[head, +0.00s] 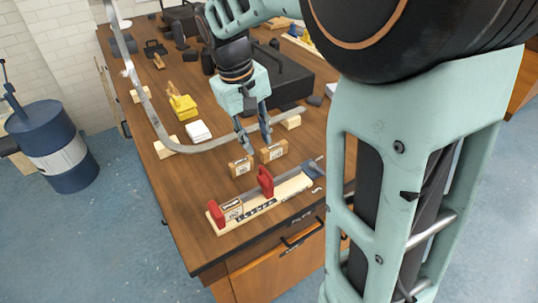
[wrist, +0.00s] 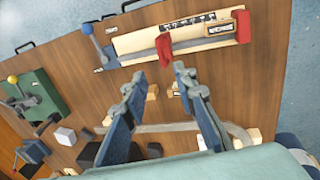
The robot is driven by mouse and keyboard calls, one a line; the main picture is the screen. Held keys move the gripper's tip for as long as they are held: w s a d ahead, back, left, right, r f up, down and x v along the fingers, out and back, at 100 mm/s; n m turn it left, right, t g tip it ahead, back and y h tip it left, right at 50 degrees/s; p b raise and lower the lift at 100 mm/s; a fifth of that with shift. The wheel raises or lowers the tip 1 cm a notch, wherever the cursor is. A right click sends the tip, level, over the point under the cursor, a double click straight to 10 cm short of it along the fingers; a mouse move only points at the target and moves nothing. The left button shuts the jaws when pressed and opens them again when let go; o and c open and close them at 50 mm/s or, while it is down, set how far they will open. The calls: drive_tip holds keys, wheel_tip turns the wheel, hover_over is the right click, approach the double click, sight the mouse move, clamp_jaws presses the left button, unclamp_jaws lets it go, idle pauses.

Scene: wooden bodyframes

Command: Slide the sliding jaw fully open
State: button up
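A wooden vise-like fixture (head: 290,190) lies along the table's front edge; it also shows at the top of the wrist view (wrist: 135,42). It has two upright red jaws. The inner red jaw (head: 265,182) (wrist: 164,50), apparently the sliding one, stands partway along the base. The other red jaw (head: 216,214) (wrist: 242,27) is at the end. A small labelled block (head: 233,210) (wrist: 220,29) sits between them, against or close to the end jaw. My gripper (head: 257,146) (wrist: 158,78) is open and empty, above the table behind the fixture, apart from the jaws.
Two labelled wooden blocks (head: 241,167) (head: 273,151) stand near my fingertips. A curved metal strip (head: 215,143) crosses the table behind. A yellow item (head: 184,107), a white block (head: 198,131) and a black case (head: 280,80) lie farther back. A lever (wrist: 95,38) rises at the fixture's far end.

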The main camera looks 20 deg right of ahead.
sight(265, 171)
drive_tip(key=f, duration=0.3)
drive_tip(key=d+f, duration=0.1)
drive_tip(key=f, duration=0.3)
drive_tip(key=d+f, duration=0.1)
drive_tip(key=f, duration=0.2)
drive_tip(key=shift+w+f, duration=0.2)
drive_tip(key=shift+w, duration=0.15)
clamp_jaws()
